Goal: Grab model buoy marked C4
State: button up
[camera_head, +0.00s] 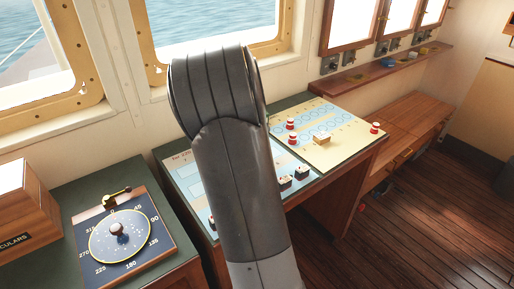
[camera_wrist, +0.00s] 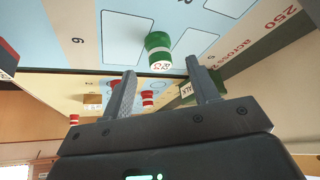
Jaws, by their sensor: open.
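In the wrist view, a green and white buoy (camera_wrist: 158,46) stands on a light blue printed board (camera_wrist: 120,22). Its white band carries small red characters that I cannot read surely. My gripper (camera_wrist: 161,66) is open, its two fingers pointing toward this buoy with nothing held between them. Farther off, red and white buoys (camera_wrist: 147,98) appear between and beside the fingers. In the head view, red and white buoys (camera_head: 291,124) stand on the yellow and blue chart board (camera_head: 332,156). My arm hides the gripper and the green buoy there.
A small wooden block (camera_head: 321,138) sits on the chart board. A compass board (camera_head: 121,240) and a wooden box (camera_head: 24,212) are at the left.

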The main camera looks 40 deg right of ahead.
jog(key=x, duration=0.4)
jog(key=shift+f, duration=0.1)
jog(key=c, duration=1)
